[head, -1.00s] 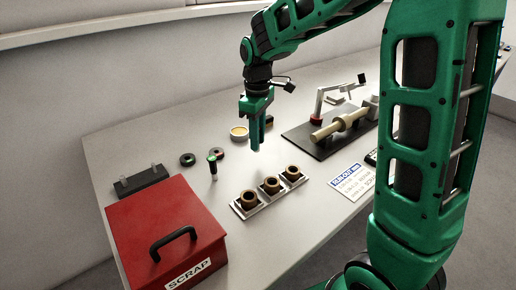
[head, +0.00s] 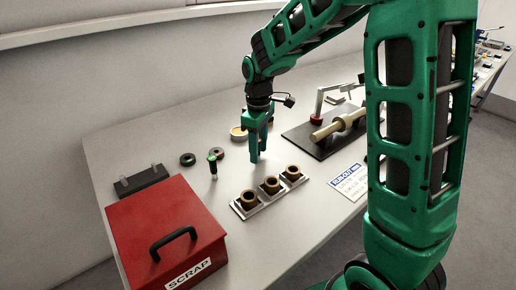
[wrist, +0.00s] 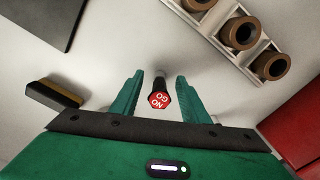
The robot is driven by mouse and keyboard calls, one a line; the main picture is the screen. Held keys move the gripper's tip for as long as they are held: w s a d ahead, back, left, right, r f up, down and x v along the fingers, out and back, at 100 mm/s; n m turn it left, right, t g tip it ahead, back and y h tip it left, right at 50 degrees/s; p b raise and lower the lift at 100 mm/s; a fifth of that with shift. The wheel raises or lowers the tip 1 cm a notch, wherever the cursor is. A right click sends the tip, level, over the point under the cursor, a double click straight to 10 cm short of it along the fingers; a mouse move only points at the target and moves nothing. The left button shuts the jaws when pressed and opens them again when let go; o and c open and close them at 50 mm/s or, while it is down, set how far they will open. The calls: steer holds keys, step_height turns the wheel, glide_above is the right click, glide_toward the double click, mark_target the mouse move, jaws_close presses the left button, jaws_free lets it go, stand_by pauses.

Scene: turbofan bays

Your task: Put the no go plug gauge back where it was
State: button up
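In the wrist view the no go plug gauge (wrist: 159,99) shows its red end marked "NO GO" and a dark body. It is between the fingers of my gripper (wrist: 158,90), with a gap on each side. My gripper is open, with its fingers pointing down low over the table in the head view (head: 257,157). A dark rack with two pale posts (head: 141,179) lies at the far left.
A white tray with several brown bushings (head: 270,187) lies in front of my gripper. A red scrap box (head: 166,235) is at the front left. A dark plate with a shaft (head: 325,140) is to the right.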

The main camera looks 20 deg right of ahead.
steer(key=shift+r, duration=0.15)
step_height(320, 180, up, 12)
stand_by(0.6)
steer(key=s+d+f+m, duration=0.1)
steer(key=s+d+m, duration=0.7)
steer(key=s+d, duration=0.7)
steer(key=s+d+f+m, duration=0.1)
steer(key=s+f+m, duration=0.1)
steer(key=s, duration=0.6)
steer(key=s+d+f+m, duration=0.1)
steer(key=s+f+m, duration=0.2)
steer(key=s+m, duration=0.2)
steer(key=s, duration=0.3)
steer(key=shift+d, duration=0.15)
steer(key=shift+f, duration=0.1)
steer(key=shift+w+f, duration=0.2)
steer(key=shift+w, duration=0.3)
